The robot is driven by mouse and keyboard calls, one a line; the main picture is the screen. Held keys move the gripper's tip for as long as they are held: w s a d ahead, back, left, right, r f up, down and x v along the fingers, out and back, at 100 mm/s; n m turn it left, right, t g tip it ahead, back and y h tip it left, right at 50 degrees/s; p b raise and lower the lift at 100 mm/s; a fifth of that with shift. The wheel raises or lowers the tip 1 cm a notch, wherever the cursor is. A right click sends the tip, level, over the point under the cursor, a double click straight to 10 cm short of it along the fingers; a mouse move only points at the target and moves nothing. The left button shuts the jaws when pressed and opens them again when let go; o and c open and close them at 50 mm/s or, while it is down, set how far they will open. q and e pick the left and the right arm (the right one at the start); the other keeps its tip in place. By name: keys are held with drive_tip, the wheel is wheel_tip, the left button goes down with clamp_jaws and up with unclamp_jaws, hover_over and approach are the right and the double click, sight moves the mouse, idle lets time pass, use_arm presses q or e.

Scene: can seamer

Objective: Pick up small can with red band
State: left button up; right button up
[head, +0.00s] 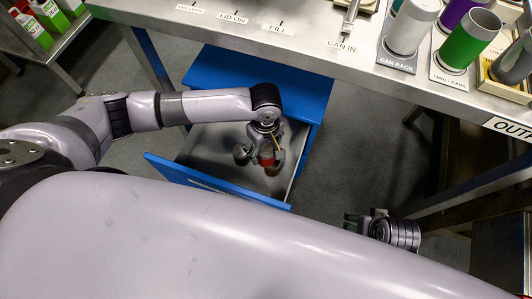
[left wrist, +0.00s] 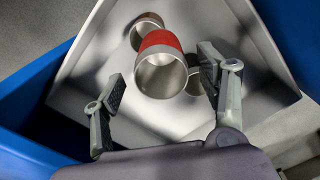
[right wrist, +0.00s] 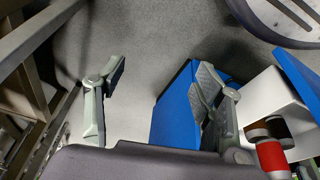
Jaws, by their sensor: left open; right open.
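The small can with the red band (left wrist: 161,41) stands in the open drawer (left wrist: 90,72), its open mouth facing the left wrist camera. My left gripper (head: 260,158) is over the drawer in the head view, with its fingers open around the can's sides. In the left wrist view there is a gap at the left finger; the right finger is close to the can, and I cannot tell if it touches. The red band also shows in the right wrist view (right wrist: 272,156). My right gripper (head: 352,220) is open and empty, outside the drawer to the right.
Other cans (left wrist: 147,24) stand in the drawer close beside the red-banded one. The blue drawer front (head: 215,184) and walls surround them.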

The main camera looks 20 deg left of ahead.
use_arm(q)
drive_tip(key=f, duration=0.1)
drive_tip(key=f+b, duration=0.1)
drive_tip(key=f, duration=0.1)
drive_tip(key=shift+s+d+f, duration=0.15)
drive_tip(key=shift+s+f, duration=0.1)
drive_tip(key=shift+f, duration=0.4)
use_arm(e)
wheel_tip(320, 180, up, 6)
drive_tip(key=shift+s+d+r, duration=0.15)
drive_tip(key=shift+s+r, duration=0.1)
drive_tip(key=shift+s, duration=0.2)
use_arm(q)
drive_tip(key=shift+c, duration=0.4)
drive_tip(key=c, duration=0.8)
drive_tip(key=shift+r, duration=0.15)
